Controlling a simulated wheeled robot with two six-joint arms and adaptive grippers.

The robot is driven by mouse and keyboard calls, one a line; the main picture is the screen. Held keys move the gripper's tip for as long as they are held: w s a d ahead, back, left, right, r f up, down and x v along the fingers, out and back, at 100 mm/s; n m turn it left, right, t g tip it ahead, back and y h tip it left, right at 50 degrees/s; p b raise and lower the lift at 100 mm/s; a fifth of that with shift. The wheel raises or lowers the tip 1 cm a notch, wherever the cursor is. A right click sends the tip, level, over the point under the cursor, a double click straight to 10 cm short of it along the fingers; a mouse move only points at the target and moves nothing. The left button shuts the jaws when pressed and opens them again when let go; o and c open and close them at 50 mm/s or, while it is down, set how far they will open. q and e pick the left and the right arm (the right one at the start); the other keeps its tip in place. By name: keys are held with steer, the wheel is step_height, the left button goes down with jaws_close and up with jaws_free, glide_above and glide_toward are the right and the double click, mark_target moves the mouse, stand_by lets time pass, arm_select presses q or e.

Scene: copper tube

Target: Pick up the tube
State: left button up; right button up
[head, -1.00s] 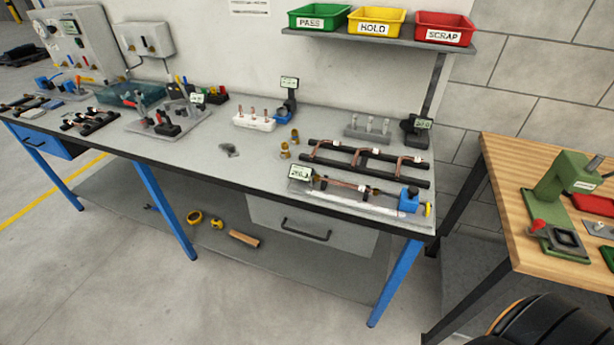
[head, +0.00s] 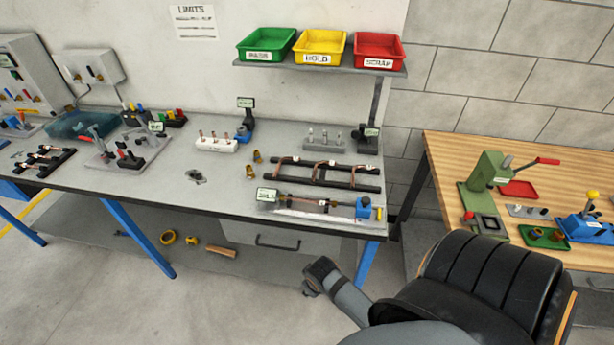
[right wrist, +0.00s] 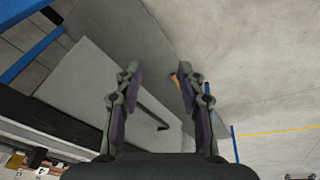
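Several bent copper tubes (head: 318,171) lie across a black two-bar rack (head: 340,183) at the right end of the grey bench. Another copper tube (head: 305,203) lies along a fixture in front of the rack, between a small display and a blue block. I cannot tell which tube is meant. My right gripper (right wrist: 157,86) is open and empty in the right wrist view, its fingers well apart over the floor and lower shelf. No tube is between them. My left gripper is not in view.
Green, yellow and red bins (head: 322,48) stand on a shelf above the grey bench (head: 170,188). Brass fittings (head: 250,172) stand left of the rack. A wooden bench (head: 460,150) with a green press (head: 488,182) is at the right.

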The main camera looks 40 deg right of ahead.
steer(key=w+d+r+n+h+p, duration=0.15)
steer(key=w+r+p, duration=0.25)
steer(key=r, duration=0.9)
arm_select(q)
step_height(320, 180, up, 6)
steer(key=p, duration=0.1)
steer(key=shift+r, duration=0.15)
arm_select(e)
steer(key=w+d+r+n+g+h, duration=0.1)
steer(key=w+d+r+n+h, duration=0.1)
steer(key=w, duration=0.6)
steer(key=w+d+r+n+g+h, duration=0.2)
steer(key=w+d+r, duration=0.1)
steer(key=w, duration=0.6)
steer(key=shift+w+d+r, duration=0.25)
steer(key=shift+d+r, duration=0.15)
steer(key=shift+r, duration=0.45)
